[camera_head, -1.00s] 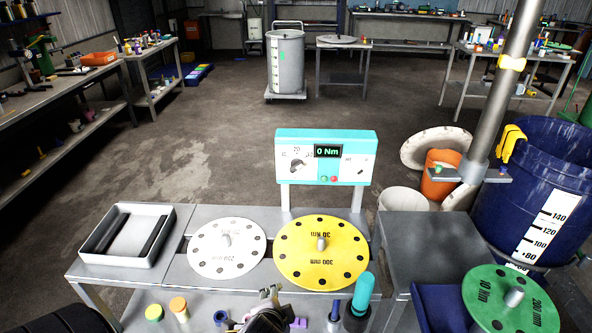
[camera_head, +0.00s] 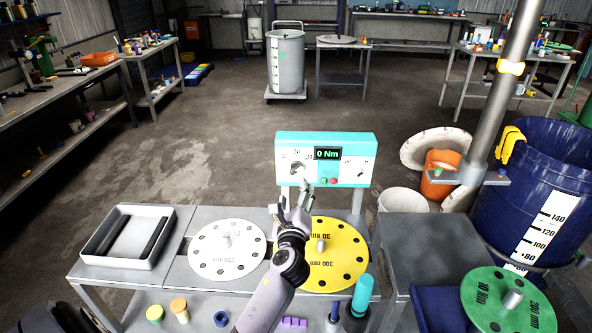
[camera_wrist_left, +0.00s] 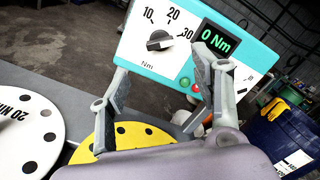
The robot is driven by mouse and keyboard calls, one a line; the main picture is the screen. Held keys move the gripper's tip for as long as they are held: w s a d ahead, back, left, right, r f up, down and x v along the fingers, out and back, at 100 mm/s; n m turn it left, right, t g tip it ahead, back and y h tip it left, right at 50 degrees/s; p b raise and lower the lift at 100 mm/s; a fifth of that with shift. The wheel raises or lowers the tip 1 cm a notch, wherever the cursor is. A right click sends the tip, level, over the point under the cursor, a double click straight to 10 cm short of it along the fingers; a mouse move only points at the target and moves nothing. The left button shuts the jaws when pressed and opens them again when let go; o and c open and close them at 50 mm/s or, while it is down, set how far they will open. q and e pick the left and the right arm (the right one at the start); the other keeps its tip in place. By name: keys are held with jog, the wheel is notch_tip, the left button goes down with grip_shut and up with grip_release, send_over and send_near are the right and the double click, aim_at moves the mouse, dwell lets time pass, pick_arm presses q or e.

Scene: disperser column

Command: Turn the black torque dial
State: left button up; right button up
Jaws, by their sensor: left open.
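The black torque dial (camera_head: 297,170) is on the left part of the white face of a teal control box (camera_head: 367,139). In the left wrist view the dial (camera_wrist_left: 159,40) shows clearly, with 10, 20 and 30 marked around it and a display (camera_wrist_left: 219,41) reading 0 Nm. My left gripper (camera_head: 291,196) is in front of and below the box, over the yellow disc. In the left wrist view its fingers (camera_wrist_left: 158,85) are spread with nothing between them, and the dial shows beyond them, apart from both. My right gripper is not in view.
A white disc (camera_head: 205,262) and a yellow disc (camera_head: 350,262) lie on the table beneath the arm. A grey tray (camera_head: 95,256) stands at the left. A green and a red button (camera_head: 333,181) sit right of the dial. A blue barrel (camera_head: 500,200) stands at the right.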

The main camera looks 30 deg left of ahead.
aim_at(296, 171)
pick_arm(q)
jog(key=x, duration=1.1)
jog(key=shift+w+a, duration=0.1)
jog(key=shift+a, duration=0.05)
jog(key=shift+c, duration=0.5)
jog(key=c, duration=1.1)
jog(key=shift+o, duration=0.2)
